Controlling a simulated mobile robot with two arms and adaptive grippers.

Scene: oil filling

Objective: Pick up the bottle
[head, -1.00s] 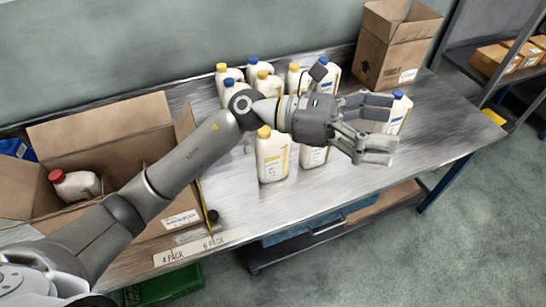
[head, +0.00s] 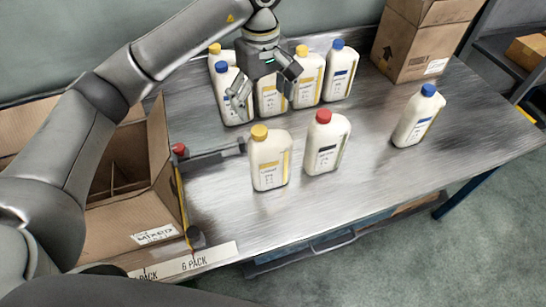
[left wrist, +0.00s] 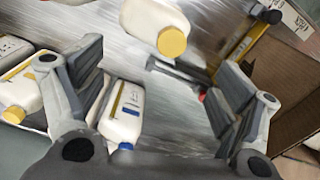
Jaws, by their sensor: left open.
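Several white bottles with coloured caps stand upright on the metal table. My left gripper (head: 264,88) is open above the back group, partly hiding a bottle (head: 270,100). A blue-capped bottle (head: 228,100) stands just left of it. In front stand a yellow-capped bottle (head: 268,165) and a red-capped bottle (head: 327,150). My right gripper is not seen.
An open divided carton (head: 160,165) stands at the left, with a bar tool (head: 215,157) beside it. Another blue-capped bottle (head: 417,120) stands alone at the right. A closed-sided carton (head: 410,45) is at the back right. The front right tabletop is clear.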

